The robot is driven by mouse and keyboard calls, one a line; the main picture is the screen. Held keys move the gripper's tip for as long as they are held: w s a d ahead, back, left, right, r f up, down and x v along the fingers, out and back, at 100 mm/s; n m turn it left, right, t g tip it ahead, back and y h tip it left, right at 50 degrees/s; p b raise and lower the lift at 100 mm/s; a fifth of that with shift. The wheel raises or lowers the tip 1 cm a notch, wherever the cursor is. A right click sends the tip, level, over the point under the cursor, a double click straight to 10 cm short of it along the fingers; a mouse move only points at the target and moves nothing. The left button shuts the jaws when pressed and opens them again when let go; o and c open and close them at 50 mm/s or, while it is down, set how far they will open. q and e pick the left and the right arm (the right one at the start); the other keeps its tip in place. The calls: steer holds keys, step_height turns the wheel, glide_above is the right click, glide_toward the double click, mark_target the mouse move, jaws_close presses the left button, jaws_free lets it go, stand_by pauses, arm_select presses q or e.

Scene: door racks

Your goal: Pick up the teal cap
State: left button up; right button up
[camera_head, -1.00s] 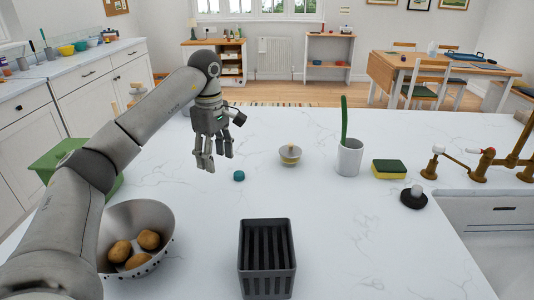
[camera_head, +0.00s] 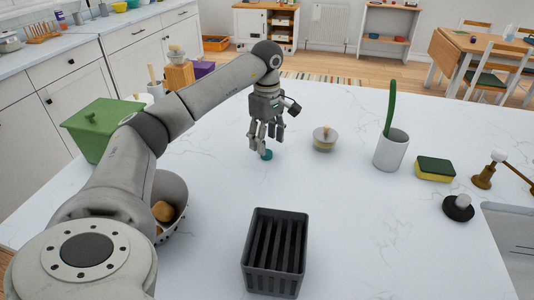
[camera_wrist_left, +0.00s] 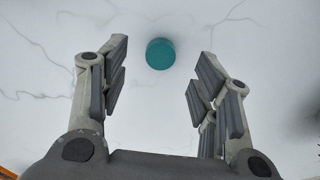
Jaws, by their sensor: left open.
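The teal cap (camera_head: 267,155) is a small round disc lying on the white marble counter. My left gripper (camera_head: 262,147) hangs over it with its fingers pointing down, and the fingertips partly overlap the cap in the head view. In the left wrist view the cap (camera_wrist_left: 160,53) lies between the two open fingers (camera_wrist_left: 159,75), a little beyond their tips and with clear space on both sides. The left gripper is open and empty. I cannot tell the exact height of the fingertips above the counter. My right gripper is not in view.
A small lidded jar (camera_head: 324,140) stands right of the cap. Further right are a white cup (camera_head: 391,152) with a green handle, a sponge (camera_head: 435,169) and a black stopper (camera_head: 458,207). A dark slotted basket (camera_head: 275,285) stands in front. A colander (camera_head: 174,188) is partly behind my arm.

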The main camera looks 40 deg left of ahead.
mark_target(267, 155)
arm_select(q)
steer(key=shift+f, duration=1.85)
steer(key=c, duration=0.7)
steer(key=shift+c, duration=0.2)
